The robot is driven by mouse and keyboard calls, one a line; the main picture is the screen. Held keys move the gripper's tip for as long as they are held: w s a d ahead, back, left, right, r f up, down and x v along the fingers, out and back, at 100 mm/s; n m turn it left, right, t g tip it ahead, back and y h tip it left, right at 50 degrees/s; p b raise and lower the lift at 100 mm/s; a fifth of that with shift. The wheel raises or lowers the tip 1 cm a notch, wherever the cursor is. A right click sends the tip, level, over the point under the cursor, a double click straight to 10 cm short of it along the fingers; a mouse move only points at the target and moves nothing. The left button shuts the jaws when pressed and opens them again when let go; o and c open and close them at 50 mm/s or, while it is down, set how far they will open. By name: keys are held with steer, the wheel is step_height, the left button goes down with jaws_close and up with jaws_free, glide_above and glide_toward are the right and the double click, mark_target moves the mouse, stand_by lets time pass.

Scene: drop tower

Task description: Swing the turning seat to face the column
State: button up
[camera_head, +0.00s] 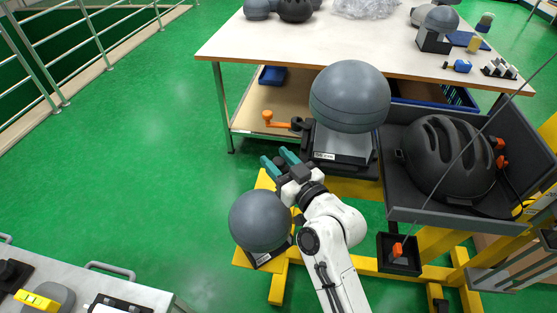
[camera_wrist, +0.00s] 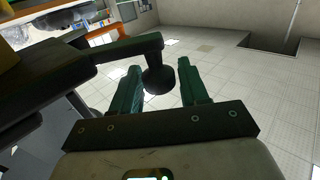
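A grey ball-like headform (camera_head: 350,95) sits on a dark block with a light label plate (camera_head: 342,150), which looks like the turning seat. A dark lever with an orange handle (camera_head: 268,117) sticks out to its left. My gripper (camera_head: 279,160) is below this lever, its teal fingers pointing up-left. In the wrist view the fingers are apart and empty. A dark rounded knob (camera_wrist: 160,80) on a dark arm (camera_wrist: 120,47) shows in line with the gap between them, apparently beyond the tips. I cannot tell which thing in the place is the column.
A second grey headform (camera_head: 259,221) stands on a yellow base close left of my arm. A black helmet (camera_head: 447,160) lies in a dark tray (camera_head: 405,211) on the right, above yellow framing. A workbench (camera_head: 290,45) stands behind. Green floor at left is clear.

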steer(key=shift+r, duration=0.1)
steer(key=c, duration=0.7)
jaws_close()
steer(key=shift+r, duration=0.1)
steer(key=shift+d+b, duration=0.1)
steer(key=shift+b, duration=0.25)
